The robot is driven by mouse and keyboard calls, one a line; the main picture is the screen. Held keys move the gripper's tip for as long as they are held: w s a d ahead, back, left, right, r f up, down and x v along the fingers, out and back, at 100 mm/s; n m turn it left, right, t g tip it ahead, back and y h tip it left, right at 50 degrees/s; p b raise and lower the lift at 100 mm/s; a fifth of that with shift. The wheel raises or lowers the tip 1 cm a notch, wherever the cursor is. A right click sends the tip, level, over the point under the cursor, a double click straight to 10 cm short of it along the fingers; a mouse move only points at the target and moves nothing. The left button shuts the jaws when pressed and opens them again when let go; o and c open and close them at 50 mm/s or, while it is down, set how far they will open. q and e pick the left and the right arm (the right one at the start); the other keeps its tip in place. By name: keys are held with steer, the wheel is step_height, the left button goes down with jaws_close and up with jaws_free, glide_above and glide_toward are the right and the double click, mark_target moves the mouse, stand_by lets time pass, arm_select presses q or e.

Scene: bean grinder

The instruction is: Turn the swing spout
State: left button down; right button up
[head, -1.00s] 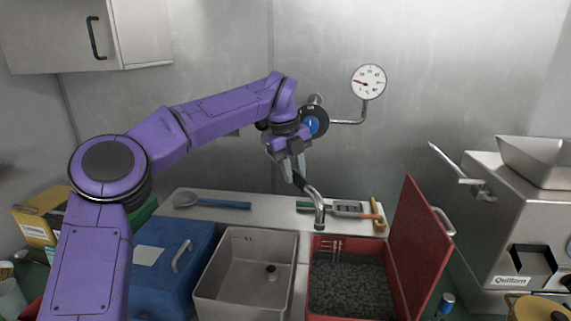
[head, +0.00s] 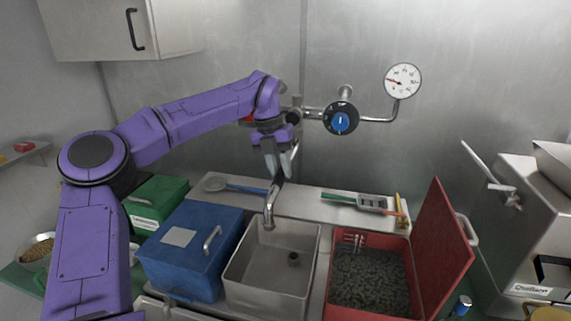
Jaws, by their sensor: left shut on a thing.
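The swing spout (head: 271,204) is a curved chrome pipe. In the head view its downturned end hangs over the left rear part of the grey sink basin (head: 240,285). My left gripper (head: 279,174) points down at the spout's upper part and is shut on it, with the fingers at its dark upper section. The spout's base is partly hidden by my gripper and wrist. My right gripper is not in view.
A blue lidded box (head: 185,255) stands left of the basin. A red crate (head: 412,285) of dark pellets, its lid (head: 438,235) raised, stands right. A blue-knobbed valve (head: 341,119) and gauge (head: 402,81) are on the wall behind.

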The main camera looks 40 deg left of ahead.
arm_select(q)
steer(key=shift+s+f, duration=0.15)
steer(key=shift+f, duration=0.25)
steer(key=c, duration=0.9)
jaws_free()
steer(key=shift+w+a, duration=0.15)
steer(key=shift+w, duration=0.05)
steer(key=shift+r, duration=0.1)
steer(key=r, duration=0.3)
steer(key=a+r, duration=0.1)
steer(key=r, duration=0.3)
steer(key=a+r, duration=0.1)
steer(key=r, duration=0.2)
steer(key=shift+s+r, duration=0.15)
steer(key=shift+s, duration=0.25)
